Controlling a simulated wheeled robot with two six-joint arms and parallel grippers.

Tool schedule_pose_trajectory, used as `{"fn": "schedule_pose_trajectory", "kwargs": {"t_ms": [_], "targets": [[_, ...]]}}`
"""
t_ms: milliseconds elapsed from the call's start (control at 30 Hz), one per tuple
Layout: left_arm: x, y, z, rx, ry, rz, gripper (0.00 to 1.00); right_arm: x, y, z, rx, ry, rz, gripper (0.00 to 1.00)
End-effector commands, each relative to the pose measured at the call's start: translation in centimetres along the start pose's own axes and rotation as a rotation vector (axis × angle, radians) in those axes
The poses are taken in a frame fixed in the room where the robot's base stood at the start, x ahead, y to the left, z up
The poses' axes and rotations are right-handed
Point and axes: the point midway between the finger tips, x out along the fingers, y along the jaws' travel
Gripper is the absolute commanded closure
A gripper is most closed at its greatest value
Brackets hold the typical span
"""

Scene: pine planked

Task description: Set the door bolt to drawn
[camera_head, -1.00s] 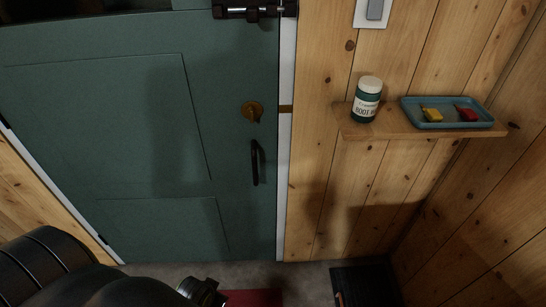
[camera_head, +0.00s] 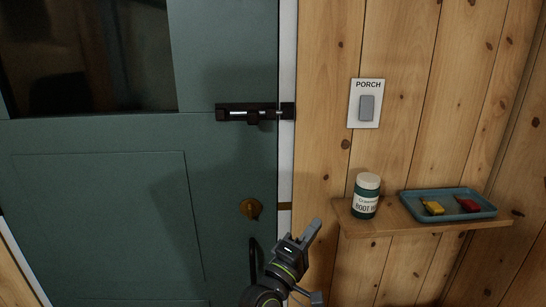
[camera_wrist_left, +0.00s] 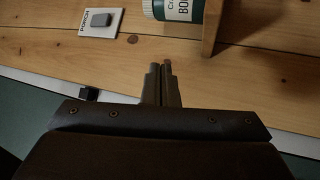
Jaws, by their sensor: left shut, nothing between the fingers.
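The door bolt (camera_head: 248,113) is a dark barrel with a bright metal rod, mounted flat on the green door. A dark knob (camera_head: 254,120) hangs below its middle. The rod appears to reach the dark keeper (camera_head: 288,110) on the frame at the right. My left gripper (camera_head: 314,227) is below and right of the bolt, in front of the pine wall, apart from the bolt. In the left wrist view its fingers (camera_wrist_left: 161,84) are together and empty. A small dark block at the frame there may be part of the bolt. My right gripper is not in view.
A brass knob (camera_head: 250,208) and black handle (camera_head: 254,262) are on the door. A porch switch (camera_head: 367,107) is on the wall. A shelf (camera_head: 385,228) at right holds a jar (camera_head: 366,197) and a blue tray (camera_head: 480,213) with red and yellow items.

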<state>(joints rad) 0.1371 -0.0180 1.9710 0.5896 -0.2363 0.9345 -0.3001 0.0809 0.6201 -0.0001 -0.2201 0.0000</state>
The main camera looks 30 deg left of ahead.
Motion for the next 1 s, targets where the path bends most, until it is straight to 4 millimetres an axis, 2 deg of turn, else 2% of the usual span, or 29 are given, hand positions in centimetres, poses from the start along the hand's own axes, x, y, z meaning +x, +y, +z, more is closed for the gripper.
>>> {"fn": "schedule_pose_trajectory", "kwargs": {"t_ms": [33,200,500,733,1000], "targets": [[1.5,1.6,-0.1,-0.082,0.023,0.074,1.00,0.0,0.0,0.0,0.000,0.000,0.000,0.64],[5.0,6.7,-1.4,-0.389,0.098,0.318,1.00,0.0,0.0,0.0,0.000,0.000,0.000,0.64],[8.8,13.5,-4.1,-0.930,0.188,0.729,1.00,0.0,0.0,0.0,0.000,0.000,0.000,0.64],[10.4,16.7,-5.8,-1.326,0.239,1.035,1.00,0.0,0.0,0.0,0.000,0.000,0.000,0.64],[11.6,18.6,-6.1,-1.742,0.301,1.396,1.00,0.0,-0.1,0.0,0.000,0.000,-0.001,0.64]]}}
